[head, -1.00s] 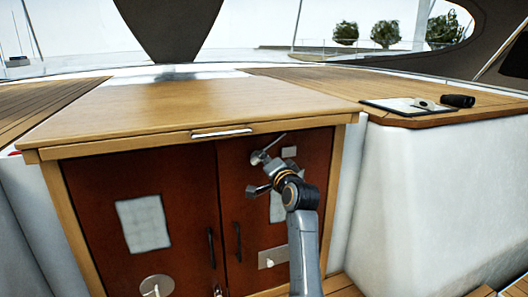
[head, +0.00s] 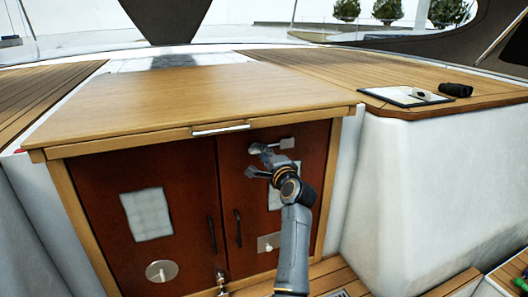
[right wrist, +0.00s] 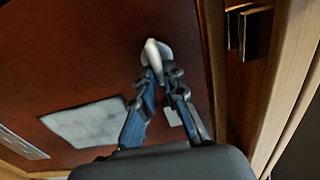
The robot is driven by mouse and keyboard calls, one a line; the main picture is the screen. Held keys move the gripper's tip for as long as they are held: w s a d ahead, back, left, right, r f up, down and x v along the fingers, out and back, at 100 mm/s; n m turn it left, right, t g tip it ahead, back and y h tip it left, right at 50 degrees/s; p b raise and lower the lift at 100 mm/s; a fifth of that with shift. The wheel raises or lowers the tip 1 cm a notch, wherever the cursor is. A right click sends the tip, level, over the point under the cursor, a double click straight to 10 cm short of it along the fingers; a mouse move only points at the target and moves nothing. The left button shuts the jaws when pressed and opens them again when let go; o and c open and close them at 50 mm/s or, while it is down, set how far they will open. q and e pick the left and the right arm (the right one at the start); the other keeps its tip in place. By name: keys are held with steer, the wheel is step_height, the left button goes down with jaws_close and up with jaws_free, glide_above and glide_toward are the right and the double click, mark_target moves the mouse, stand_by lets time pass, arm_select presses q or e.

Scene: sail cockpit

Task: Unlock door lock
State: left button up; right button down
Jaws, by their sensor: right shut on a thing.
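The door lock (head: 258,148) is a small grey metal piece high on the right-hand red-brown cabinet door (head: 232,165). My right gripper (head: 256,162) is at it, with the arm rising from below. In the right wrist view, the two blue-and-dark fingers (right wrist: 160,78) close on the pale rounded lock piece (right wrist: 157,54), which stands out from the door. The fingers hide part of the lock in the head view. My left gripper is not in view.
A wooden counter (head: 150,100) overhangs the doors. Dark vertical handles (head: 212,234) flank the door seam. Free floor shows at the lower right.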

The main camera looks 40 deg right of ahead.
stand_by(0.3)
steer(key=c, duration=1.4)
jaws_free()
steer(key=v, duration=0.7)
steer(key=shift+s, duration=0.25)
